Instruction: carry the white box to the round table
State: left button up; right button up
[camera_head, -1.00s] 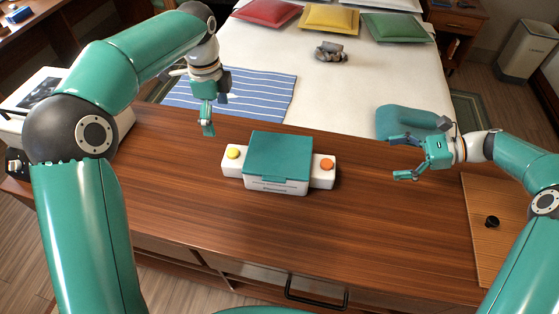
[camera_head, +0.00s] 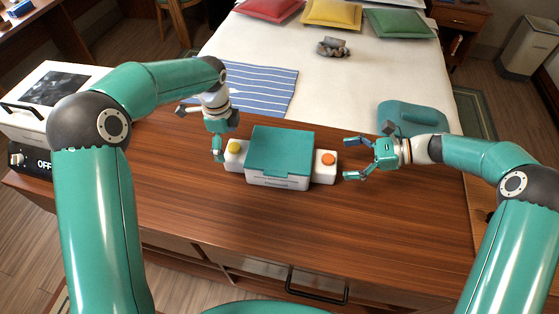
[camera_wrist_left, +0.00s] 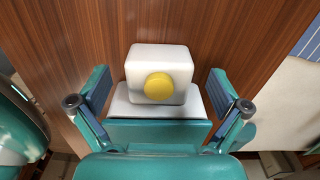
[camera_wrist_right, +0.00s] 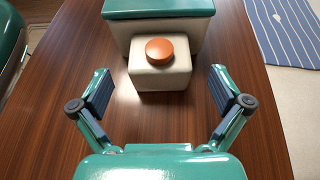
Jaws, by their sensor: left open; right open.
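The white box (camera_head: 280,183) has a teal lid and stands on the wooden counter. A white side block with a yellow button (camera_head: 234,148) is on its left, and one with an orange button (camera_head: 327,160) on its right. My left gripper (camera_head: 226,139) is open, pointing down at the yellow-button block, which shows between its fingers in the left wrist view (camera_wrist_left: 158,72). My right gripper (camera_head: 350,159) is open and empty, just right of the orange-button block, which lies ahead of its fingers in the right wrist view (camera_wrist_right: 160,72). No round table is in view.
The wooden counter (camera_head: 200,210) is clear in front of the box. A white appliance (camera_head: 45,95) with a dark window stands at the left end.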

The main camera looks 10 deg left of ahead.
aim_at(227, 148)
pick_arm(q)
notch_tip(227, 148, down, 5)
jog(key=shift+r, duration=0.1)
pick_arm(e)
jog(key=x, duration=0.4)
jog(key=shift+a+f, duration=0.1)
jog(key=shift+a, duration=0.3)
pick_arm(q)
jog(key=c, duration=1.6)
pick_arm(e)
jog(key=c, duration=1.6)
